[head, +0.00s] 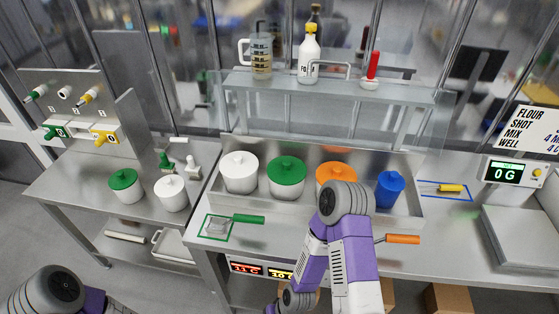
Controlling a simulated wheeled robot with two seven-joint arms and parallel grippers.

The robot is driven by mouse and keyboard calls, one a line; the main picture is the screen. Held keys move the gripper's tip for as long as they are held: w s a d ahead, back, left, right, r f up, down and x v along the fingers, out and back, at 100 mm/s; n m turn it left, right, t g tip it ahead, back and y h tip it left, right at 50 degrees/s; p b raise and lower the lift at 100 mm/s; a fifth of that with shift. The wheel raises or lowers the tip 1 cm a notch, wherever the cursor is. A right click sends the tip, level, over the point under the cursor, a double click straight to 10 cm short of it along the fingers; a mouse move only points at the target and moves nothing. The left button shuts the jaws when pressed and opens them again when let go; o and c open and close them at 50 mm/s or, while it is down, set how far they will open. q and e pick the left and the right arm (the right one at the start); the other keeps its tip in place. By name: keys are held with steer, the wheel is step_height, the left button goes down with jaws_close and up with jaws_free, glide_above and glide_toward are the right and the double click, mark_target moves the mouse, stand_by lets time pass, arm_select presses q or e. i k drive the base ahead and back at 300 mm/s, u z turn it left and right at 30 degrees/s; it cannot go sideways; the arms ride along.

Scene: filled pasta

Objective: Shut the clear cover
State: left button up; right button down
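I cannot pick out a clear cover with certainty. A see-through pane (300,125) seems to hang below the raised shelf, behind the row of tubs; its edges are hard to make out. My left arm shows only as a grey joint and a purple link at the bottom left. My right arm rises at the bottom centre and bends back down, covering part of the orange tub. Neither gripper shows.
A green-handled scraper (249,219) and an orange-handled tool (402,239) lie at the front. A scale (525,238) stands at the right. Green (124,186) and white (170,193) tubs stand left.

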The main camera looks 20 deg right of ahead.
mark_target(313, 61)
steer(key=z, duration=0.3)
steer(key=k, duration=0.3)
steer(key=z, duration=0.75)
steer(key=i, duration=0.4)
